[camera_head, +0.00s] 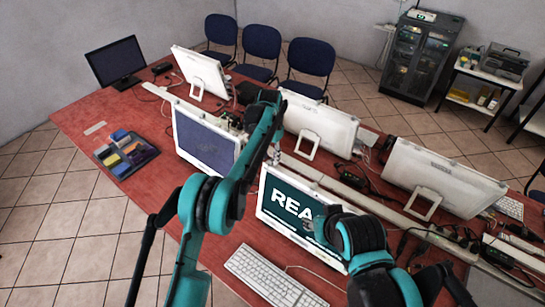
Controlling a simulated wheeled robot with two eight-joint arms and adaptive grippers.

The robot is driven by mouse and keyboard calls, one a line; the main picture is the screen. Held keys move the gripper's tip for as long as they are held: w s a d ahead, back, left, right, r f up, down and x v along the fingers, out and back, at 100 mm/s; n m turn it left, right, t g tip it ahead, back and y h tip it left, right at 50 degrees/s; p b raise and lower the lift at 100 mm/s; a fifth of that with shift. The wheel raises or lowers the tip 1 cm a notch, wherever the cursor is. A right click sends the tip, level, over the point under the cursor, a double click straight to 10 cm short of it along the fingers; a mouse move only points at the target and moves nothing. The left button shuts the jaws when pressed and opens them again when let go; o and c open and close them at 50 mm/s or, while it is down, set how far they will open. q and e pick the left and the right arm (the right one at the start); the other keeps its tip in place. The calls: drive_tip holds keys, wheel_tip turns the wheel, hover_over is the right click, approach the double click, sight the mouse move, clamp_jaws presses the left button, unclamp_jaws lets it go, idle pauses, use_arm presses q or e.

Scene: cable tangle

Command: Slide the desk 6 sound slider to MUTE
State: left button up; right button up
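A monitor (289,203) with a dark green screen stands in front of me on the red desk. Large white letters reading "REA" show on it; the rest is covered by my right arm. I cannot make out a sound slider or a desk number. My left arm reaches up across the desk, and its gripper (276,155) hangs near the upper left of this screen. It is small and dark, and I cannot tell whether its fingers are open. My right arm is folded low over the screen's right side, and I cannot make out its gripper.
A white keyboard (272,277) lies before the lit monitor. Another monitor (204,139) stands left, and white monitor backs (318,127) line the far side. Cables (375,185) run along the desk's middle. A dark tray of coloured pieces (125,155) sits on the left.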

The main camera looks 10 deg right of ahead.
use_arm(q)
drive_tip(key=shift+d, duration=0.15)
drive_tip(key=shift+r, duration=0.35)
wheel_tip(320, 180, up, 11)
drive_tip(key=shift+r, duration=0.15)
idle(0.4)
